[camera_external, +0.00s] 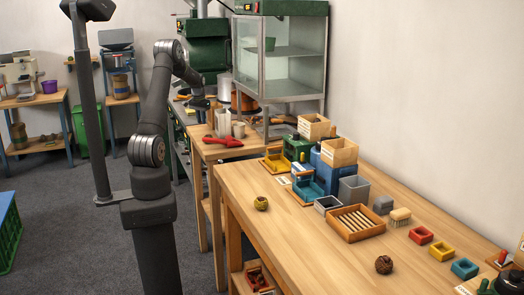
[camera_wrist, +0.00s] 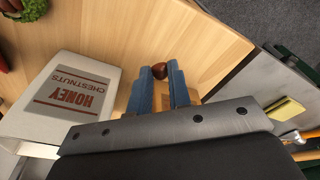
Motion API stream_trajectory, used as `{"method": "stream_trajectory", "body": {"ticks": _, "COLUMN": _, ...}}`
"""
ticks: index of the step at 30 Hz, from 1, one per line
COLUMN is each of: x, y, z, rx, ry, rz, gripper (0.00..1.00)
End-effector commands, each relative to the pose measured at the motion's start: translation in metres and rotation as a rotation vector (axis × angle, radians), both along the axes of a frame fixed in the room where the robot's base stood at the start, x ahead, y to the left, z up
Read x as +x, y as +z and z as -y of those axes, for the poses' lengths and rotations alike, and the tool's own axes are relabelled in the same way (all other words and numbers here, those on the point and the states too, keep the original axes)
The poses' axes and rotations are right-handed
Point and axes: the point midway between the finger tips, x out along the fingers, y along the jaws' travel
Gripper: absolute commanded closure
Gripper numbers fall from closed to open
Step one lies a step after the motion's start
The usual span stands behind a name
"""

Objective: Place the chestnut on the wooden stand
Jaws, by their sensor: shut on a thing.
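My gripper (camera_wrist: 165,74) has blue fingers, and they are shut on a small brown chestnut (camera_wrist: 159,71) at the fingertips. The chestnut is held over a light wooden tabletop in the wrist view. In the external view my gripper (camera_external: 200,104) is at the far work table, and the chestnut is too small or hidden to see there. I cannot clearly make out the wooden stand in either view.
A white bag printed "HONEY CHESTNUTS" (camera_wrist: 75,95) lies left of the fingers. A red object (camera_external: 224,142) lies on the far table. A glass-sided cabinet (camera_external: 280,60) stands behind. The near table (camera_external: 300,245) holds boxes, a wooden tray (camera_external: 381,229) and two round balls.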

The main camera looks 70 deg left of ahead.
Motion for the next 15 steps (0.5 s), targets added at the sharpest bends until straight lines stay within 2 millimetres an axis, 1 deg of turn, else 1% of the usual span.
{"method": "stream_trajectory", "body": {"ticks": 1, "x": 0.000, "y": -0.005, "z": 0.000, "rx": -0.001, "ry": 0.000, "rz": 0.000, "gripper": 1.00}}
{"method": "stream_trajectory", "body": {"ticks": 5, "x": 0.000, "y": -0.014, "z": 0.000, "rx": -0.001, "ry": -0.001, "rz": 0.000, "gripper": 1.00}}
{"method": "stream_trajectory", "body": {"ticks": 10, "x": 0.000, "y": -0.038, "z": 0.001, "rx": -0.003, "ry": -0.001, "rz": -0.002, "gripper": 1.00}}
{"method": "stream_trajectory", "body": {"ticks": 12, "x": 0.000, "y": -0.045, "z": 0.000, "rx": 0.000, "ry": -0.001, "rz": 0.000, "gripper": 1.00}}
{"method": "stream_trajectory", "body": {"ticks": 15, "x": 0.000, "y": -0.046, "z": 0.000, "rx": 0.001, "ry": -0.001, "rz": 0.001, "gripper": 1.00}}
